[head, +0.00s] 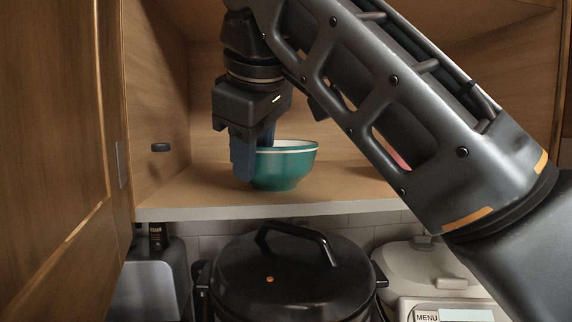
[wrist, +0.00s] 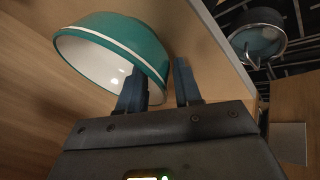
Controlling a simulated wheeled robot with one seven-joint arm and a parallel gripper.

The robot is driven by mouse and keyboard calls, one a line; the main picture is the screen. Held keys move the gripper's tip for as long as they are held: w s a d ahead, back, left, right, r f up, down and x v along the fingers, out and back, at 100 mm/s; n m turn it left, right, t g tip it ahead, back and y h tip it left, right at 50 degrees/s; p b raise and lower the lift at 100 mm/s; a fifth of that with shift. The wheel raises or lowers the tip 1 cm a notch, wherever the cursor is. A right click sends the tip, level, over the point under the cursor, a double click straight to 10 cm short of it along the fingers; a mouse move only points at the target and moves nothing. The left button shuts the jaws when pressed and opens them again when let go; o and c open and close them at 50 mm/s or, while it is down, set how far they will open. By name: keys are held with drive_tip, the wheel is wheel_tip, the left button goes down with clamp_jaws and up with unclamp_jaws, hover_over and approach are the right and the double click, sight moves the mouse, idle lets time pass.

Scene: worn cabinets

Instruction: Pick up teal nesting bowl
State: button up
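The teal bowl (head: 285,168) has a white stripe below its rim and a white inside, and it stands upright on the cabinet shelf. It also shows at upper left in the wrist view (wrist: 148,45). My gripper (head: 255,160) points down at the bowl's left side. One blue finger is outside the wall and the other goes down inside the rim, its tip hidden. In the wrist view my gripper (wrist: 160,68) has its fingers apart, with the bowl's wall between them and a gap visible.
The wooden shelf (head: 180,200) has free room left of the bowl. An open cabinet door (head: 60,150) stands at left. Below are a black lidded pot (head: 290,275) and a white appliance (head: 425,265). My arm hides the shelf's right part.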

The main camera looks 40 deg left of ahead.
clamp_jaws()
drive_tip(key=shift+r, duration=0.1)
idle(0.5)
drive_tip(key=shift+r, duration=0.5)
wheel_tip(320, 180, up, 3)
drive_tip(key=shift+f+b, duration=0.2)
drive_tip(key=shift+b, duration=0.4)
drive_tip(key=d+r+b, duration=0.1)
drive_tip(key=d+r, duration=0.2)
drive_tip(key=d, duration=0.3)
drive_tip(key=w+d+r+b, duration=0.1)
drive_tip(key=d+r, duration=0.3)
drive_tip(key=d, duration=0.1)
drive_tip(key=shift+d+r, duration=0.15)
drive_tip(key=shift+d, duration=0.2)
